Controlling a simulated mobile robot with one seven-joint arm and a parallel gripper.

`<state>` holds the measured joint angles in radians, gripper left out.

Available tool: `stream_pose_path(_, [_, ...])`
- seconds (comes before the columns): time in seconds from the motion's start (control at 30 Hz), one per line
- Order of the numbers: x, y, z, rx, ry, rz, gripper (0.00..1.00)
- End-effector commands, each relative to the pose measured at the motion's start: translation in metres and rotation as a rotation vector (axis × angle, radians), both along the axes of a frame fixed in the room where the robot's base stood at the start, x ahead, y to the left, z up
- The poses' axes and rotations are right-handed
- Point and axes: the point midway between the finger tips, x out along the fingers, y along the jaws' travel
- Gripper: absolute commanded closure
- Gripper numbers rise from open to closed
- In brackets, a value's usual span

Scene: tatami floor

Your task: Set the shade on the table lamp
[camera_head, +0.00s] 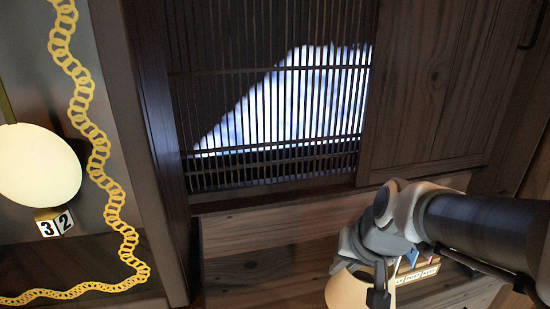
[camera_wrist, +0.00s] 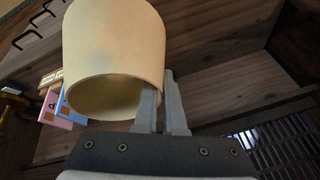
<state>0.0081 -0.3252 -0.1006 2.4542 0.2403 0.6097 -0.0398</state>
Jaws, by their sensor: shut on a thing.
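The shade, an open cream cylinder (camera_head: 346,291), is at the bottom right of the head view, partly cut off by the frame edge. It fills the upper middle of the wrist view (camera_wrist: 112,38), tilted, with its open rim towards the camera. My gripper (camera_wrist: 163,88) is shut on the shade's wall at its right side, one grey finger inside and one outside. In the head view my gripper (camera_head: 374,272) is partly hidden by my wrist. I cannot make out a table lamp base in either view.
Coloured lettered blocks or books (camera_head: 417,270) lie beside the shade; pink and blue ones (camera_wrist: 62,108) show in the wrist view. A slatted window (camera_head: 270,110) stands behind.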

Motion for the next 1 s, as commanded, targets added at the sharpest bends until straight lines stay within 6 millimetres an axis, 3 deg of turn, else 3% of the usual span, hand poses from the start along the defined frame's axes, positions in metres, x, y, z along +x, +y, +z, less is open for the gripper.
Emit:
stream_pose_path(0.2, [-0.025,-0.005,0.0,0.0,-0.002,-0.001,1.0])
stream_pose_path(0.4, [-0.035,-0.007,0.001,0.0,-0.002,-0.001,1.0])
stream_pose_path(1.0, [-0.038,-0.008,0.029,0.0,-0.002,0.0,1.0])
